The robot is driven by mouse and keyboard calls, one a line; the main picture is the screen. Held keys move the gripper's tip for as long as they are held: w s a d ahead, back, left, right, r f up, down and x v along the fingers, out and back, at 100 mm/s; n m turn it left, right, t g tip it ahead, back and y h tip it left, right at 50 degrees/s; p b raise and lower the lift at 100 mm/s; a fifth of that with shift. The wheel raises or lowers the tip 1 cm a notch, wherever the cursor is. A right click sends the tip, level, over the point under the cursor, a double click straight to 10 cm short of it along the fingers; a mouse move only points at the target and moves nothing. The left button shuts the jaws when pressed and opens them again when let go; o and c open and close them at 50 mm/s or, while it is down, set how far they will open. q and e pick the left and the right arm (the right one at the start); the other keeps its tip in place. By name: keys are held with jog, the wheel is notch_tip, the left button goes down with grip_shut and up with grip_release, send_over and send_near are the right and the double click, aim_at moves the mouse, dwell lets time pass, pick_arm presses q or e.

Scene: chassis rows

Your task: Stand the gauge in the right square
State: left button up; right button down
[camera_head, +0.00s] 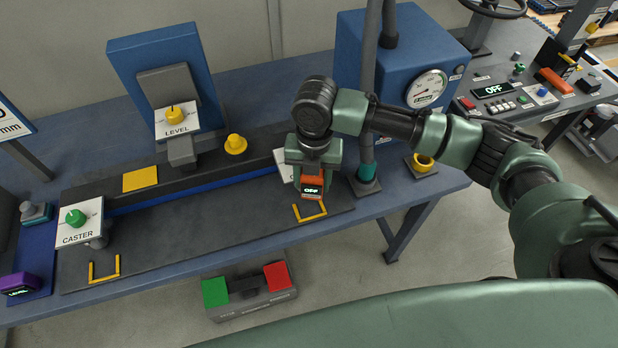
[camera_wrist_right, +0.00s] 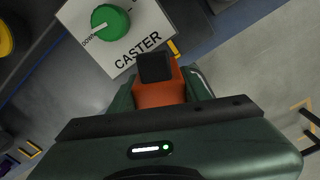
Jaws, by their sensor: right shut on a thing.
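My right gripper (camera_head: 313,178) points down over the right end of the bench and is shut on the orange gauge (camera_head: 312,190), whose dark display reads OFF. The gauge also shows in the right wrist view (camera_wrist_right: 158,92), upright between the fingers with a dark top. The yellow outline of the right square (camera_head: 311,213) lies at the gauge's near side. I cannot tell whether the gauge touches the mat or is slightly above it. The left square (camera_head: 103,270) is an empty yellow outline. My left gripper is not in view.
A CASTER box with a green knob (camera_wrist_right: 110,20) stands close beside the gauge. Another CASTER box (camera_head: 79,222) stands at the left. A LEVEL box (camera_head: 177,118) and yellow button (camera_head: 236,145) are behind. A dark post (camera_head: 367,150) rises to the right. The mat's middle is clear.

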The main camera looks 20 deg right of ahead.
aim_at(309, 192)
jog(key=n, duration=0.1)
jog(key=f+n, duration=0.1)
jog(key=n, duration=0.2)
jog(key=shift+w+a+f, duration=0.25)
jog(key=shift+w, duration=0.15)
jog(key=shift+w+f+n, duration=0.1)
jog(key=shift+f+n, duration=0.1)
jog(key=shift+n, duration=0.4)
notch_tip(309, 192, down, 5)
jog(key=b, duration=0.5)
jog(key=shift+r, duration=0.1)
jog(key=shift+r, duration=0.1)
jog(key=shift+p, duration=0.45)
jog(key=shift+p, duration=0.4)
jog(key=shift+f+b, duration=0.35)
jog(key=shift+f, duration=0.7)
